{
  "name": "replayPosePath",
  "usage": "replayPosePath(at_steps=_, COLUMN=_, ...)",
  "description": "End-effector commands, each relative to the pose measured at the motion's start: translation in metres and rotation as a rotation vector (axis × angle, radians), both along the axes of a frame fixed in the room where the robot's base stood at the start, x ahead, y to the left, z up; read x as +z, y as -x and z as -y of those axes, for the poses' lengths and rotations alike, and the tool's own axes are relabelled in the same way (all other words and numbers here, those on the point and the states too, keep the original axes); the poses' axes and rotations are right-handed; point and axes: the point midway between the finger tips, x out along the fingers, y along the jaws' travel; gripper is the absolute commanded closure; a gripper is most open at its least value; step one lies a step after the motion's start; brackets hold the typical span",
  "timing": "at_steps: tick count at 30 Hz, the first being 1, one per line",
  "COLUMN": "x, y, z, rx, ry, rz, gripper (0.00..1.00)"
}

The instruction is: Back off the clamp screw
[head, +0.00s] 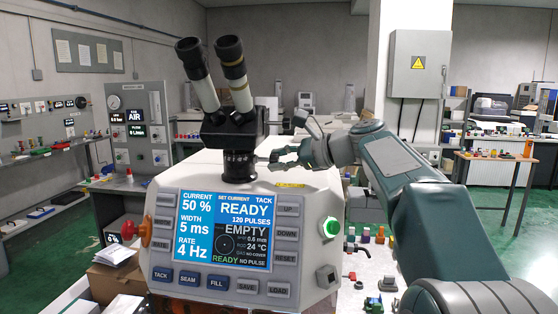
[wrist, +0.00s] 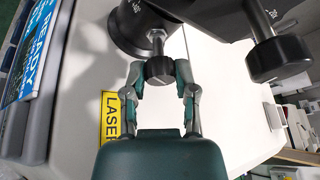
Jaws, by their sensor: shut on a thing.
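The clamp screw (wrist: 160,69) shows in the wrist view as a black round knob on a short silver shank, coming out of the black microscope mount (wrist: 137,27). My gripper (wrist: 160,80) is shut on this knob, one finger on each side. In the head view my gripper (head: 279,157) reaches in from the right, just right of the black microscope column (head: 239,163) on top of the white machine. The knob is too small and too covered by the fingers to make out in the head view.
A larger black knob (wrist: 279,59) is close on the right in the wrist view. The microscope's twin eyepieces (head: 217,70) rise above. The machine's screen (head: 224,230) reads READY and EMPTY. A yellow LASER label (wrist: 110,117) lies on the housing.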

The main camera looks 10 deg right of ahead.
Motion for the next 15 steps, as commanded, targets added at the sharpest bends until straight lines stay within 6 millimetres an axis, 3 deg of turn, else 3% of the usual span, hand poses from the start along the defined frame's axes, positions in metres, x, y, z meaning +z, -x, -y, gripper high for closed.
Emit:
replayPosePath(at_steps=1, x=-0.0005, y=-0.0004, z=0.0000, rx=0.000, ry=-0.001, rz=-0.001, gripper=0.54)
replayPosePath(at_steps=3, x=-0.0005, y=-0.0004, z=0.0000, rx=0.000, ry=0.000, rz=-0.001, gripper=0.28)
replayPosePath(at_steps=15, x=0.0004, y=0.0008, z=0.0013, rx=0.000, ry=-0.001, rz=-0.001, gripper=0.28)
